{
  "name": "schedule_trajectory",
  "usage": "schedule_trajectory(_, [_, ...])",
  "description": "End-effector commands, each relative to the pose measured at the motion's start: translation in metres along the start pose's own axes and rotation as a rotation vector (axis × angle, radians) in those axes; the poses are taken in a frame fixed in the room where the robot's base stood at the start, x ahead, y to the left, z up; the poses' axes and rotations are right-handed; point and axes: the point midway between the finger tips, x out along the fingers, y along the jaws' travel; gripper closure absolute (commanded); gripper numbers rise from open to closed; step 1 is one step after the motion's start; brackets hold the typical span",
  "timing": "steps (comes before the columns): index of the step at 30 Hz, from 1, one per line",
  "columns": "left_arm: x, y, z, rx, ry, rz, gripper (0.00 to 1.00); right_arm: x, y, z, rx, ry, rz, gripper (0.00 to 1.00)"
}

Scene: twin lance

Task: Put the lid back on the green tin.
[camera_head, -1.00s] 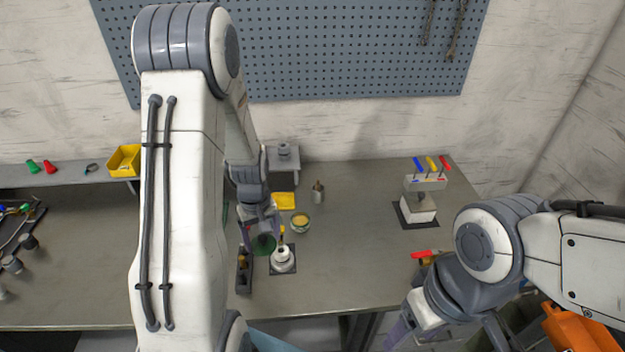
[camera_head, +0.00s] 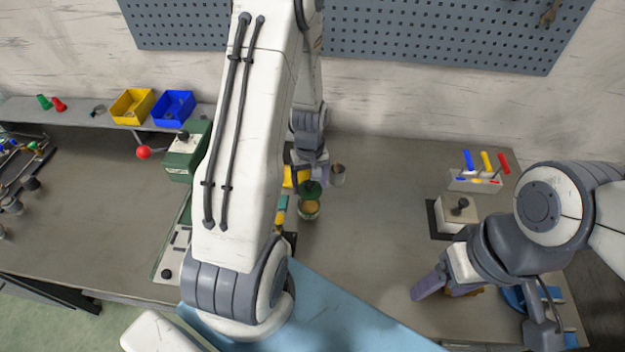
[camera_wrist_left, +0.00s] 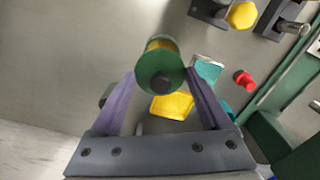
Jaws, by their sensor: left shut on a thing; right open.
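The green tin (camera_head: 308,210) stands open on the bench, with yellowish contents showing. In the head view the lid hangs just behind and over the tin's far rim. In the left wrist view the lid (camera_wrist_left: 161,80) sits between the fingers and hides much of the tin (camera_wrist_left: 162,45). I cannot tell the exact gap between them. My right gripper (camera_head: 447,290) is open and apart from these, at the bench's front right.
A yellow bin (camera_head: 131,107) and a blue bin (camera_head: 173,108) stand on the back-left shelf. A can (camera_head: 338,175) stands right of the tin, close by. A green machine (camera_head: 184,160) is at left. A screwdriver rack (camera_head: 474,181) is at right.

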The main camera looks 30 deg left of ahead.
Motion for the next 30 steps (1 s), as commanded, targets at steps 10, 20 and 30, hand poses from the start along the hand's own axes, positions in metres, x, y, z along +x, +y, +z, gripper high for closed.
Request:
schedule_trajectory(10, [0.032,-0.003,-0.001,-0.006,0.0,0.0,0.82,0.028,0.002,0.002,0.001,0.0,0.0,0.34])
schedule_trajectory(20, [0.058,-0.003,-0.001,-0.005,-0.001,0.0,0.82,0.048,0.004,0.003,0.0,0.0,0.0,0.34])
schedule_trajectory(30, [0.059,-0.002,-0.001,-0.004,0.0,0.0,0.82,0.049,0.004,0.003,-0.001,0.0,0.0,0.34])
